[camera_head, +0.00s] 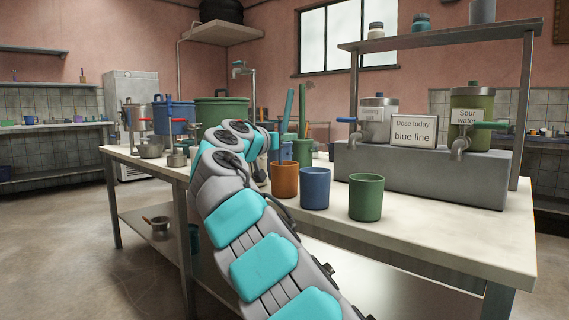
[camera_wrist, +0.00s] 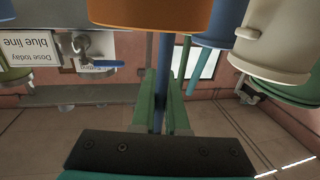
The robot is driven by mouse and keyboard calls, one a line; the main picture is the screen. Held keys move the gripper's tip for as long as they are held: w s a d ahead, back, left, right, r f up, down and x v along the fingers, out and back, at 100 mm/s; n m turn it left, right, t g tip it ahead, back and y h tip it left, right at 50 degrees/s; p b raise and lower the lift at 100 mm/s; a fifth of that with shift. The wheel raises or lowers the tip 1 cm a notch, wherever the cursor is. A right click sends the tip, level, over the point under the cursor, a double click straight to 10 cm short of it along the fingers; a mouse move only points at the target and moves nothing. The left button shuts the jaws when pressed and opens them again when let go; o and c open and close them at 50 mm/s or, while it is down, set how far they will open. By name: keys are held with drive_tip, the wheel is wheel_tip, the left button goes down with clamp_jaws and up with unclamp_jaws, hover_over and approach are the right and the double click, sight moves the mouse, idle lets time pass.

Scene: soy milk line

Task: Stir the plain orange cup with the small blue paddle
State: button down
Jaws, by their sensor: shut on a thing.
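The plain orange cup (camera_head: 285,180) stands on the counter just right of my arm. My gripper (camera_wrist: 164,105) is shut on the thin blue paddle (camera_wrist: 160,78), whose shaft lies between the green fingers. The shaft runs toward the orange cup's rim; I cannot tell whether its end is inside the cup or behind it. In the head view my arm hides most of the gripper and the paddle.
A blue cup (camera_head: 315,188) and a green cup (camera_head: 366,198) stand right of the orange cup. Another green cup (camera_head: 303,152) is close behind. A steel dispenser stand (camera_head: 430,175) with taps and a "blue line" sign (camera_head: 414,131) stands behind. The counter's front right is clear.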

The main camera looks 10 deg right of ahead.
wheel_tip(320, 180, up, 8)
drive_tip(key=p, duration=0.6)
drive_tip(key=shift+f, duration=0.25)
drive_tip(key=shift+r, duration=0.1)
wheel_tip(320, 180, up, 6)
drive_tip(key=p, duration=0.5)
idle(0.3)
